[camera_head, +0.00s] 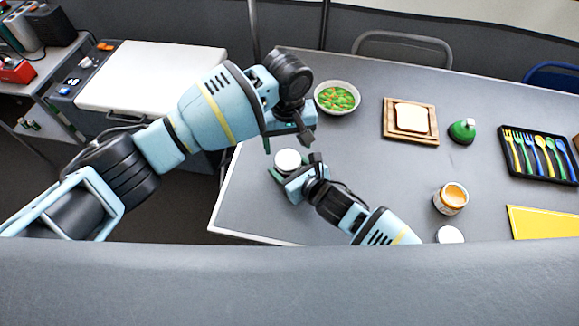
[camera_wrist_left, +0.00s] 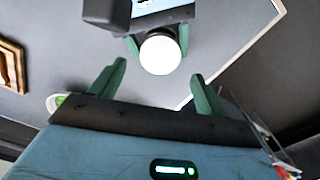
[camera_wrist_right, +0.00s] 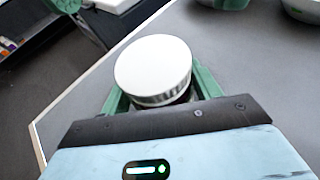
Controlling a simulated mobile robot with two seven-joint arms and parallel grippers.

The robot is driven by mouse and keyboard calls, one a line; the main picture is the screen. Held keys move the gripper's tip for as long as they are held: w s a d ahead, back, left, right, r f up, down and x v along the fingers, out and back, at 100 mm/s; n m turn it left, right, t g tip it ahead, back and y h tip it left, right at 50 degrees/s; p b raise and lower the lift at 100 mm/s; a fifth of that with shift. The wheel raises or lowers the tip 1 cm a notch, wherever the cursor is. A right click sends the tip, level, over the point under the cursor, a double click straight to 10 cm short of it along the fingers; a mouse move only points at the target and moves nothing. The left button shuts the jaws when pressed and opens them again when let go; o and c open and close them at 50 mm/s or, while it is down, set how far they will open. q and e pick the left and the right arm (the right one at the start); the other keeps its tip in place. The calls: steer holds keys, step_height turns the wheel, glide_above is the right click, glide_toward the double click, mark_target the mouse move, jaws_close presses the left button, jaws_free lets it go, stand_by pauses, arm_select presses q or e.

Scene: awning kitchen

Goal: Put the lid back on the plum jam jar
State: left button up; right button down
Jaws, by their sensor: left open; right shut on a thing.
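A round white lid (camera_head: 287,160) with a ribbed side sits at my right gripper (camera_head: 290,172), near the table's left end. It also shows in the right wrist view (camera_wrist_right: 153,68) and the left wrist view (camera_wrist_left: 160,54). The right fingers are shut on the thing at the lid; I cannot tell how much of a jar is beneath it, and no plum-coloured jam shows. My left gripper (camera_head: 286,140) is open and empty, just above and beyond the lid, with its fingers apart in the left wrist view (camera_wrist_left: 152,85).
An open jar with orange contents (camera_head: 450,198) stands right of my right arm, with another white lid (camera_head: 449,235) near it. A vegetable bowl (camera_head: 337,98), bread on a board (camera_head: 410,133), a green-topped thing (camera_head: 462,131) and a cutlery tray (camera_head: 512,175) stand farther off.

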mark_target(288, 159)
arm_select(q)
step_height(288, 159, up, 3)
steer(key=n, duration=0.4)
steer(key=shift+f+n, duration=0.2)
steer(key=shift+n, duration=0.2)
steer(key=shift+f, duration=0.1)
steer(key=shift+f, duration=3.95)
steer(key=c, duration=1)
steer(key=m, duration=0.6)
steer(key=shift+m, duration=0.3)
steer(key=o, duration=1.1)
